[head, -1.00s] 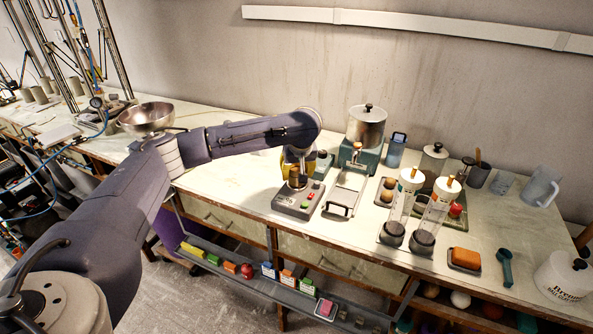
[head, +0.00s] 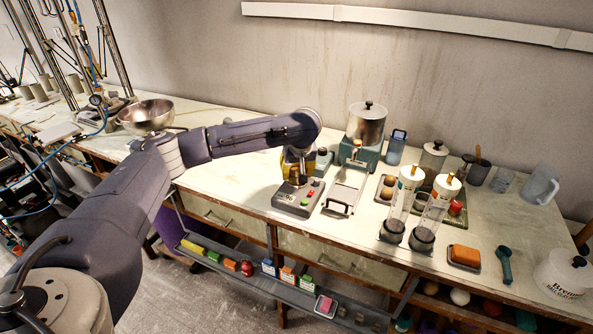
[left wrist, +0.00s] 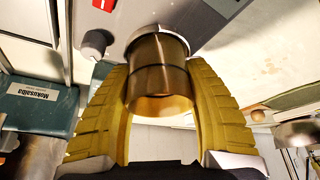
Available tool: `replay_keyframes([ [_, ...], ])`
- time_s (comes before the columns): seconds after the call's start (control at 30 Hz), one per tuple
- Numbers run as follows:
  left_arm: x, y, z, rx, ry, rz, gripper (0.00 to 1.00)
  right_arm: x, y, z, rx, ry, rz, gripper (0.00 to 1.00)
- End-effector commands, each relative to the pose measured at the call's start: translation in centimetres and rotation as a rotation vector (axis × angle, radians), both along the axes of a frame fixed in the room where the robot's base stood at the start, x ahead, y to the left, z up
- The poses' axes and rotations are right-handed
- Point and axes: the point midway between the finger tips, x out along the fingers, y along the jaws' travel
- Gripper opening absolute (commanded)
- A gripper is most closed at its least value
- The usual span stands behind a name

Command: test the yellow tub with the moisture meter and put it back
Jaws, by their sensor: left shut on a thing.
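The moisture meter appears to be the grey box (head: 298,199) with red and green buttons, near the front edge of the bench in the head view. My left gripper (head: 297,170) points down over its back part. In the left wrist view, the yellow-padded fingers of my left gripper (left wrist: 162,115) are shut on a brass-coloured cylinder (left wrist: 158,75). The cylinder meets a pale round rim at its far end. I cannot tell whether it rests on the meter. No thing shows clearly as a yellow tub; a yellow block (head: 193,248) lies on the low front rail. My right gripper is not in view.
A metal tray with a handle (head: 345,190) stands close right of the meter. Two clear cylinders with brass tops (head: 404,200) stand further right. A teal-based dispenser (head: 365,135) is behind. The bench left of the meter is mostly clear, with a steel bowl (head: 146,115) further back.

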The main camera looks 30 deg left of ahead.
Motion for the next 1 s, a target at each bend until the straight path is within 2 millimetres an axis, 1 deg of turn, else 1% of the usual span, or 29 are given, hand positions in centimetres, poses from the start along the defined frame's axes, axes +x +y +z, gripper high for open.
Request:
replay_keyframes([
  [0.13,0.0,0.0,-0.3,0.0,0.0,0.0,0.08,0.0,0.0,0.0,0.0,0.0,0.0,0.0],
  [0.17,0.0,0.0,-0.3,-0.001,-0.001,0.0,0.52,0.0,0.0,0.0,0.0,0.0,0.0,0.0],
  [0.37,0.0,0.0,-0.2,0.0,0.0,0.0,0.75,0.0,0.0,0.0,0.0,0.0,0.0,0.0],
  [0.6,0.0,0.0,-0.2,-0.001,0.001,0.0,0.75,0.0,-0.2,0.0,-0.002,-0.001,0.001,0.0],
  [0.73,-0.1,-0.2,0.4,-0.001,-0.001,-0.001,0.75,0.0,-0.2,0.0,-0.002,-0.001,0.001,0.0],
  [0.87,-0.6,-0.6,1.9,0.0,-0.002,-0.002,0.75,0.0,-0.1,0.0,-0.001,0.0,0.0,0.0],
  [1.0,-1.3,-1.2,4.3,-0.001,-0.003,-0.002,0.75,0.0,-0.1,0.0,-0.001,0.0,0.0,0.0],
])
